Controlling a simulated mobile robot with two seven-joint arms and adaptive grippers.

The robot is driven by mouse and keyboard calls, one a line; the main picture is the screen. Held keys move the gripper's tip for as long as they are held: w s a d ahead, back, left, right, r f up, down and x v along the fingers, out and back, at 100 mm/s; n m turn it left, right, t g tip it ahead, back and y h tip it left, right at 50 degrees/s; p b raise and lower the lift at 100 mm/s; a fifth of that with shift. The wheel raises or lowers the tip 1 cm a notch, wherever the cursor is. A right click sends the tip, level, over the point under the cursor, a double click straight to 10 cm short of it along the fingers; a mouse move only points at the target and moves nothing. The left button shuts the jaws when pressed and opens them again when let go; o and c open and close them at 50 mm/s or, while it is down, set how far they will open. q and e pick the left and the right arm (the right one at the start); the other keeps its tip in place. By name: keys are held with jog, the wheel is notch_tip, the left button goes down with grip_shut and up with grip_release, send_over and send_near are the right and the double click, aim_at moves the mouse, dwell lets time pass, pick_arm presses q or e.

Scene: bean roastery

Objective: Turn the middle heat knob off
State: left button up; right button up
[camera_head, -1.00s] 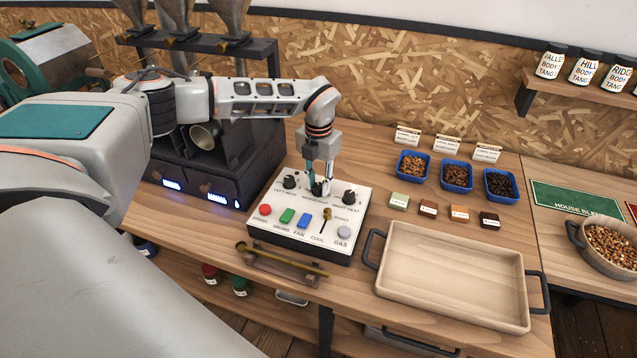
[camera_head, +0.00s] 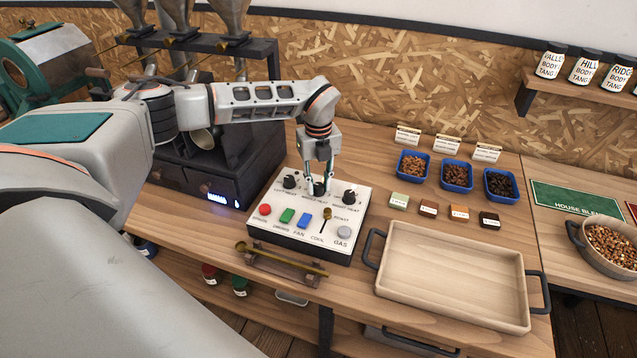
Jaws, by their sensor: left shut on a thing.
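The control panel (camera_head: 268,228) is a white-topped box on the wooden bench. Three black heat knobs stand along its back edge. The left heat knob (camera_head: 290,181) and the right heat knob (camera_head: 349,196) are clear of the gripper. My left gripper (camera_head: 318,189) points down from above and is shut on the middle heat knob (camera_head: 319,188), which is largely hidden between the fingers. The knob's pointer direction cannot be made out. My right gripper is not in view.
Red, green, blue and grey buttons and a brass lever (camera_head: 327,214) sit in front of the knobs. A brass scoop (camera_head: 285,259) lies before the panel. A wooden tray (camera_head: 452,272) and blue bean dishes (camera_head: 457,175) stand to the right.

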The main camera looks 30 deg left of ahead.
aim_at(318, 185)
pick_arm(q)
jog(key=shift+n, duration=0.7)
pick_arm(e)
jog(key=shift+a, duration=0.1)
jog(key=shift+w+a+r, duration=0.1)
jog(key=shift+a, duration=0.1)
pick_arm(q)
jog(key=o, duration=1.1)
notch_tip(318, 185, up, 12)
jog(key=shift+r, duration=0.1)
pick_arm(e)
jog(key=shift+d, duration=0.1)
